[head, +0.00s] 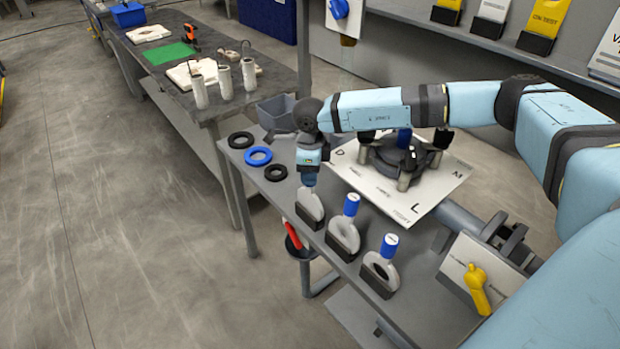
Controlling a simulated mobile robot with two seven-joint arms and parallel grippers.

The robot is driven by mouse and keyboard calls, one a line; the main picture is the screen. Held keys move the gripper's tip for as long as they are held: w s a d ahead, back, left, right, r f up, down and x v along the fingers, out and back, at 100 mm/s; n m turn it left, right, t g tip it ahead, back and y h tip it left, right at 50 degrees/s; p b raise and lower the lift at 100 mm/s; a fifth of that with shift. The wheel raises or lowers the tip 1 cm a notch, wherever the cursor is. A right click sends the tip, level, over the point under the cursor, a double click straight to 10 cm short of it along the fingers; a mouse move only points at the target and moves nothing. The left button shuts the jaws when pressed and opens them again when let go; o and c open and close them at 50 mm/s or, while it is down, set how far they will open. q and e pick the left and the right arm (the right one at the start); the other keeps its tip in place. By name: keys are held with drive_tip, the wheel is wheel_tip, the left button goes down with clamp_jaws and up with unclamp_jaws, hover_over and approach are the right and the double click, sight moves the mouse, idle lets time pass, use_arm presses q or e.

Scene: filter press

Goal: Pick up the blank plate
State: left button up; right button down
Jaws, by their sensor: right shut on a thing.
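Three grey round plates stand upright in black holders in a row along the front edge of the grey bench. My right gripper (309,180) points down at the farthest one, the blank plate (310,204). It is shut on the plate's upper end, and the jaws hide the handle there. The plate's lower edge is at its black holder (311,220); I cannot tell whether it is still seated. The middle plate (342,231) and the nearest plate (381,269), which shows a hole, have blue handle tops and are untouched. My left gripper is out of view.
Blue and black rings (258,156) lie at the bench's far left. A dark clamp-like fixture (400,158) sits on a white lettered sheet (440,189) behind the plates. A yellow-handled valve (477,288) is at the right. Floor on the left is clear.

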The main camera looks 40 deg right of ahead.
wheel_tip(320, 180, up, 19)
drive_tip(key=p, duration=0.8)
drive_tip(key=shift+p, duration=0.3)
